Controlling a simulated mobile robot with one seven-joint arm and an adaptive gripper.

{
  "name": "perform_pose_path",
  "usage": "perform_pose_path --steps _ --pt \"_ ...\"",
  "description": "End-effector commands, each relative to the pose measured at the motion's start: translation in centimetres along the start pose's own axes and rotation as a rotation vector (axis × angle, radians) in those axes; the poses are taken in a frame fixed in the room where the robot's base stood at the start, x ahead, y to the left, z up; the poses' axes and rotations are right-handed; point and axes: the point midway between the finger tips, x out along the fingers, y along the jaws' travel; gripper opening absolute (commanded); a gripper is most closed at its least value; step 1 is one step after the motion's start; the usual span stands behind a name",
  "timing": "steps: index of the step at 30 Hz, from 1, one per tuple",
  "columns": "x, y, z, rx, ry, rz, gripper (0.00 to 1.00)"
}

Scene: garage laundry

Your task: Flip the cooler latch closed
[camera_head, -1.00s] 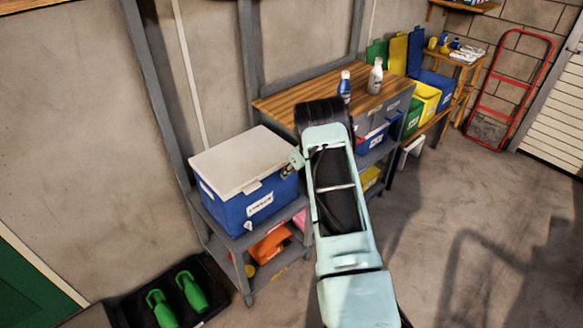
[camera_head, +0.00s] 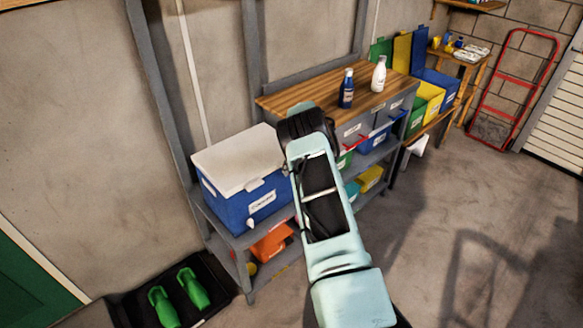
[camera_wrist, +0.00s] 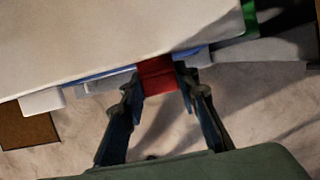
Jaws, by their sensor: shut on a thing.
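The blue cooler (camera_head: 240,205) with a white lid (camera_head: 238,157) stands on a grey shelf unit in the head view. The lid looks down on the body. In the wrist view the lid (camera_wrist: 90,40) fills the upper left. A red latch piece (camera_wrist: 157,76) shows at the lid's edge. My gripper (camera_wrist: 158,80) has one finger on each side of this red piece and is shut on it. In the head view my arm hides the fingers and the red piece, at the cooler's right end. A pale tab (camera_wrist: 42,100) sits farther left along the edge.
A wooden-topped bench (camera_head: 310,95) beyond the cooler holds a blue bottle (camera_head: 346,88) and a white bottle (camera_head: 379,73). An orange item (camera_head: 272,243) lies on the shelf below. Green shoe-like items (camera_head: 193,288) rest in a black tray. The floor at right is open.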

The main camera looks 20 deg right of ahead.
Motion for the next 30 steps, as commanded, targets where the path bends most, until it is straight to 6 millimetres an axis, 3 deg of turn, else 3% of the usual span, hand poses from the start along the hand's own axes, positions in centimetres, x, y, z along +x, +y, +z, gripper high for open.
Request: perform_pose_path --steps 2,3,7,20,30 --pt "0.0 -0.1 -0.1 0.0 0.002 -0.001 0.04" --pt "0.0 -0.1 -0.1 0.0 0.002 0.0 0.33" --pt "0.0 0.0 -0.1 0.0 0.001 0.0 0.46" --pt "-1.0 0.0 0.0 0.0 -0.001 0.0 0.46" --pt "-7.0 0.0 0.1 0.0 -0.003 -0.001 0.46"
